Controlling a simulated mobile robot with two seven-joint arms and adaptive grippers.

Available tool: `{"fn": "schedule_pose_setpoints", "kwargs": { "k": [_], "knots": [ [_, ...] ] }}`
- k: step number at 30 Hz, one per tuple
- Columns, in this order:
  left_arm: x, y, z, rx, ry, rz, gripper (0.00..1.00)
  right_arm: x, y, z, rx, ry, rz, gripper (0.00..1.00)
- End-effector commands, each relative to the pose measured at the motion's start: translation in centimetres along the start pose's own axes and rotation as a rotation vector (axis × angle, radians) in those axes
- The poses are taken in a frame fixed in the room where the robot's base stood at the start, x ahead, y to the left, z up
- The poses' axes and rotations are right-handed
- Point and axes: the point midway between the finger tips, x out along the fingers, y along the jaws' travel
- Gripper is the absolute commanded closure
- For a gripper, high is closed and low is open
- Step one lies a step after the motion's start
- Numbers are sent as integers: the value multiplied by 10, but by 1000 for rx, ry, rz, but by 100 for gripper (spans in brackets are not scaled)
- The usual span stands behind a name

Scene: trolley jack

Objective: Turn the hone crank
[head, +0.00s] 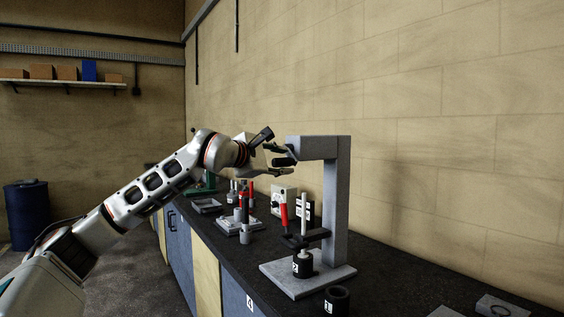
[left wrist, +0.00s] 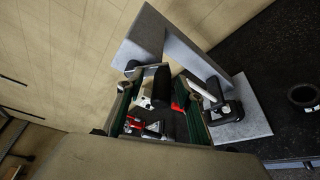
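The hone stand (head: 342,200) is a grey upright frame with an overhanging head, standing on a flat plate on the dark bench. A short black handle (head: 284,162), which looks like the crank grip, sticks out at the left of the head. My left gripper (head: 277,159) is open at the head, with one finger above the handle and one below. In the left wrist view the black handle (left wrist: 161,86) lies between the green-padded fingers, with gaps visible beside it. The stand's grey frame (left wrist: 146,38) rises behind. How the crank joins the head is hidden. My right gripper is not in view.
A black cup-like ring (head: 336,299) stands right of the plate, near the bench front. A red-handled tool (head: 284,216) and several small fixtures stand on the bench below and behind my arm. The wall is close behind the stand. A blue drum (head: 28,214) stands far left.

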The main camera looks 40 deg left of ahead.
Motion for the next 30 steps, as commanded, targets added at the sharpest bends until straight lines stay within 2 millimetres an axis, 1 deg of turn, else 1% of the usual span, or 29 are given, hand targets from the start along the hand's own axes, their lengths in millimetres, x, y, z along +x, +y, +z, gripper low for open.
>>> {"fn": "schedule_pose_setpoints", "kwargs": {
  "k": [8, 11, 14, 24, 27, 30],
  "knots": [
    [0, 0, 0, 0, 1, 0, 64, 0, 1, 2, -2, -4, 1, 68],
    [-5, 0, -1, 0, 1, 1, 64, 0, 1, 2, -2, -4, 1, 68],
    [-17, 1, -1, 0, 1, 1, 64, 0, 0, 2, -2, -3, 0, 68],
    [-85, 0, -1, 1, 2, 0, 64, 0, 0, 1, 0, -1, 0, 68],
    [-100, 0, -1, 1, 2, 1, 64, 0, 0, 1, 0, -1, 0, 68],
    [-112, 0, -1, 0, 1, 1, 64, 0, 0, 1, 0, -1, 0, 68]
  ]
}}
